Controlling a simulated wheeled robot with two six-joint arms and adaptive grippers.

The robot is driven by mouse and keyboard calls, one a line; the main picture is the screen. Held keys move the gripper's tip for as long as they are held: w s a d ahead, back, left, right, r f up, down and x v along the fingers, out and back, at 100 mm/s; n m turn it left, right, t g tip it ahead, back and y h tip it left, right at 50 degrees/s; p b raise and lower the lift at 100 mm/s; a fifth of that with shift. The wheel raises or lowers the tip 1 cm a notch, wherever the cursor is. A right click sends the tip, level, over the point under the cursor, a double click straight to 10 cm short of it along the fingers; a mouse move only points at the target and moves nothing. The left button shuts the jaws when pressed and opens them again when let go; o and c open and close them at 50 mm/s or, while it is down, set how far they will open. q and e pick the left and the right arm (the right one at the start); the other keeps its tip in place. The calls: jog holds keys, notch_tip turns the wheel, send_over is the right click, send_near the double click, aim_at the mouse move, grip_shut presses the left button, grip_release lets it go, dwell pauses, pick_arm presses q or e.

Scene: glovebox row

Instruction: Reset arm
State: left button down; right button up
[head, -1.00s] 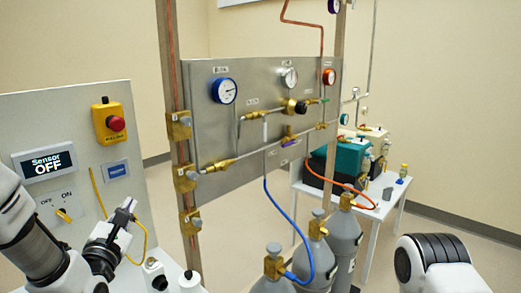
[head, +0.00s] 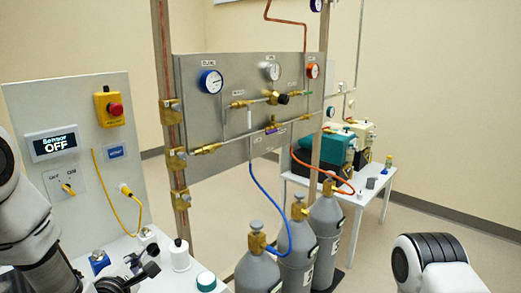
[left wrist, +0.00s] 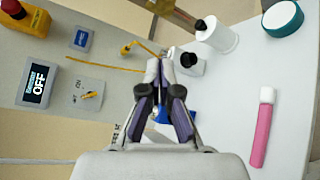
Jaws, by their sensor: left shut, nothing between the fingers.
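My left gripper (head: 142,266) is low at the bottom left of the head view, over the white bench in front of the sensor panel. In the left wrist view its two fingertips (left wrist: 166,72) are together with nothing between them. The sensor panel (head: 84,93) stands behind it, with a display (head: 53,144) reading "Sensor OFF" and a yellow knob (head: 68,189). A yellow cable (head: 108,184) has its plug (head: 126,190) at the panel's right part. Only a link of my right arm shows at the lower right; its gripper is out of view.
A pink tube (left wrist: 262,132) lies there. Gas cylinders (head: 297,255) stand right of the bench, below a gauge panel (head: 243,75). A white side table (head: 355,199) stands behind.

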pick_arm(q)
jog(key=s+f+m+g, duration=0.1)
jog(key=s+f+m, duration=0.1)
jog(key=f, duration=0.2)
jog(key=s+d+f+m+g, duration=0.1)
jog(key=s+f+m+g, duration=0.1)
jog(key=f, duration=0.2)
jog(key=s+f+m+g, duration=0.1)
jog(key=s+f+m, duration=0.1)
jog(key=f, duration=0.2)
jog(key=shift+s+d+f+h, duration=0.15)
jog(key=shift+d+f+h, duration=0.05)
jog(key=shift+d+h, duration=0.15)
jog(key=s+d+f+m+g, duration=0.1)
jog(key=s+f+m+g, duration=0.5)
jog(key=s, duration=0.8)
jog(key=s+f+m+g, duration=0.6)
jog(key=s+f+m, duration=0.5)
jog(key=s+f, duration=0.3)
jog(key=shift+d+f, duration=0.25)
jog(key=shift+d, duration=0.1)
